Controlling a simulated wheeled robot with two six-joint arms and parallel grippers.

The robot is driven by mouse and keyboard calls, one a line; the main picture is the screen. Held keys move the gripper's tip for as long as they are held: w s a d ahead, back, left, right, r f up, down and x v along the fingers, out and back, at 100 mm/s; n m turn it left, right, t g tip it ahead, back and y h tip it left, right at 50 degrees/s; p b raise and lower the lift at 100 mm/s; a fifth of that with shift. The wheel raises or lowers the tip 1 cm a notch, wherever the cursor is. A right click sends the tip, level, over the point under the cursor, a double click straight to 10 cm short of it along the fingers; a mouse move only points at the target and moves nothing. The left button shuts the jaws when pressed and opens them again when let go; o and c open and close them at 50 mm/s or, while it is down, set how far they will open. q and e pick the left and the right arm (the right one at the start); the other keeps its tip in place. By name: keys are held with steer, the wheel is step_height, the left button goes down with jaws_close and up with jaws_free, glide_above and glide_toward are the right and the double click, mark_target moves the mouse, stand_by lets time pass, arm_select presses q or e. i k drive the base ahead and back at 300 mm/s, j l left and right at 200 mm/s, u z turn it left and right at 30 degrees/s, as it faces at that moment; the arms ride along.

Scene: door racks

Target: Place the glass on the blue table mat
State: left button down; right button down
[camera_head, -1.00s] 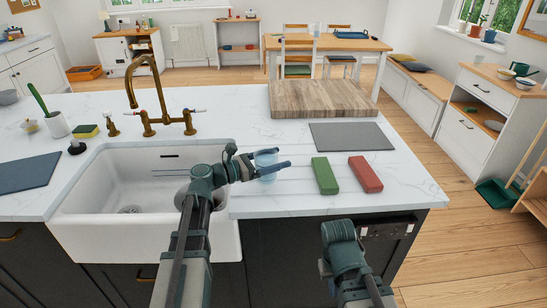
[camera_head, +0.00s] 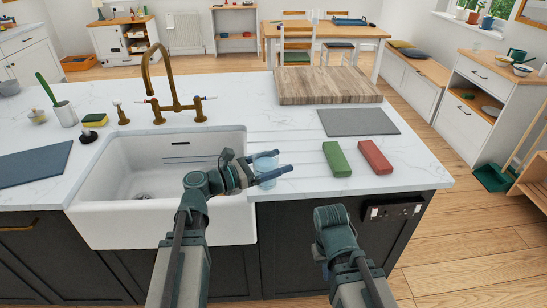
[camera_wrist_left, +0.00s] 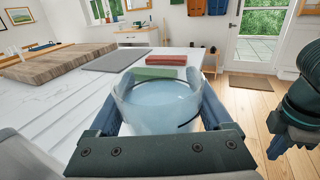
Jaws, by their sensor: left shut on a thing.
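My left gripper (camera_head: 275,172) is shut on a clear, bluish glass (camera_head: 265,162). It holds the glass by its sides near the counter's front edge, just right of the sink. The glass (camera_wrist_left: 160,105) fills the middle of the left wrist view, upright between the fingers. A slate-blue mat (camera_head: 35,165) lies on the counter left of the sink, cut by the picture's left edge. A grey mat (camera_head: 358,122) lies on the right part of the counter. My right arm shows at the lower right of the head view, but its fingers are not visible.
The white sink (camera_head: 232,205) lies between the glass and the slate-blue mat, with a brass tap (camera_head: 165,100) behind it. A green block (camera_head: 336,158) and a red block (camera_head: 375,156) lie right of the glass. A wooden board (camera_head: 328,86) lies behind the grey mat.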

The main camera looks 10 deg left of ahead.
mark_target(44, 160)
steer(key=k+j, duration=0.1)
steer(key=j, duration=0.85)
steer(key=k+j, duration=0.1)
steer(key=j, duration=0.85)
steer(key=k+j, duration=0.1)
steer(key=j, duration=0.8)
steer(key=k+u, duration=0.05)
